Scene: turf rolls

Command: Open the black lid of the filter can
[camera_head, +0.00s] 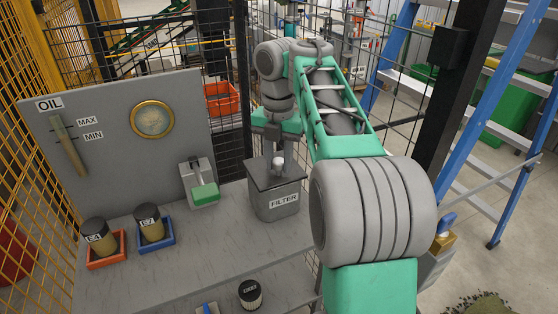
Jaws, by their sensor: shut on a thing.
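The filter can (277,203) is a grey box-shaped can labelled FILTER at the right end of the grey bench. Its dark lid (259,177) lies flat on top and looks closed. A pale knob (278,165) stands on the lid. My gripper (278,155) points down from above and is shut on the knob. My arm comes in from the lower right and its wrist stands over the can. The fingertips are small and partly hidden in this view.
Filters labelled E4 (98,238) and E7 (150,223) sit in red and blue trays farther left. Another dark filter (250,294) stands at the front. A grey panel (110,165) and wire fencing stand behind.

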